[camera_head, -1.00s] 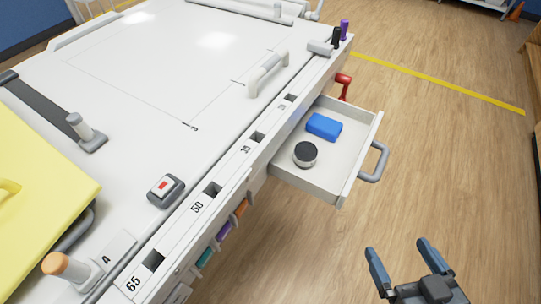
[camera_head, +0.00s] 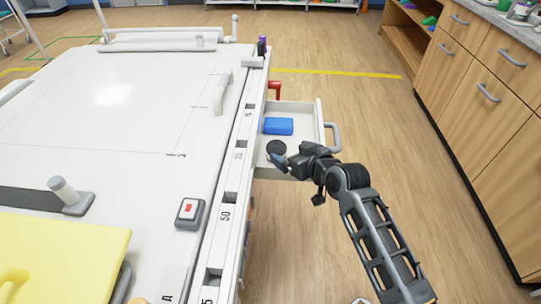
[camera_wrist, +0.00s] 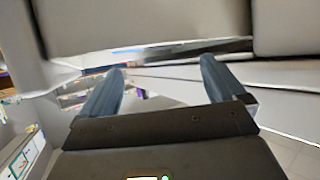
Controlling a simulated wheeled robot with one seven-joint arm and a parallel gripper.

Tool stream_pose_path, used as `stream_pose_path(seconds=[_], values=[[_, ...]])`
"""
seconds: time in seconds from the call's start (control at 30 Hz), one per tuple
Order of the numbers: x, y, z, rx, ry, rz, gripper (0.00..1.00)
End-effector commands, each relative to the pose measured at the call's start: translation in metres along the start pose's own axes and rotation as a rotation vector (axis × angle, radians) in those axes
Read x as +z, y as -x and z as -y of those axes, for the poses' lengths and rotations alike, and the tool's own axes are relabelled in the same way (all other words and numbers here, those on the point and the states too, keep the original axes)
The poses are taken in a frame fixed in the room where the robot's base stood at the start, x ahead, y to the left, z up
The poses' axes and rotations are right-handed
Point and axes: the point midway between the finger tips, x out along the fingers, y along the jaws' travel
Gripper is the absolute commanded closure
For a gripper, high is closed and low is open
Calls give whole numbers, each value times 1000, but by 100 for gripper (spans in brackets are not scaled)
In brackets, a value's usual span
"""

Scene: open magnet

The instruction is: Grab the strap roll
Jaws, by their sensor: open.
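The strap roll, a dark round roll (camera_head: 276,146), sits in the open drawer (camera_head: 303,109) near its front end in the head view. My gripper (camera_head: 279,161) is over the near part of the drawer, close beside the roll and partly covering it. I cannot tell whether it touches the roll. In the wrist view my gripper (camera_wrist: 162,66) is open with nothing between its fingers. Pale grey panels fill much of that view, and I cannot make out the roll there.
A blue block (camera_head: 278,126) lies behind the roll in the drawer. The drawer's grey handle (camera_head: 334,136) sticks out to the right. The white table (camera_head: 130,150) rises to the left, with a red lever (camera_head: 274,88) at its edge. Wooden cabinets (camera_head: 480,90) stand at the right; floor between is clear.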

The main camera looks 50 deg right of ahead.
Motion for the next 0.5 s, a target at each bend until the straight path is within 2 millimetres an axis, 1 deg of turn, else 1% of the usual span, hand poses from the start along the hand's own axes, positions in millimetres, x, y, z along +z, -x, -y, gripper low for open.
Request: stream_pose_path(seconds=[0.03,0.17,0.4,0.5], values=[[-1,-6,0,0,0,-1,3],[0,-18,1,1,0,-1,3],[2,-51,6,0,0,-1,3],[2,-60,6,0,0,-1,3]])
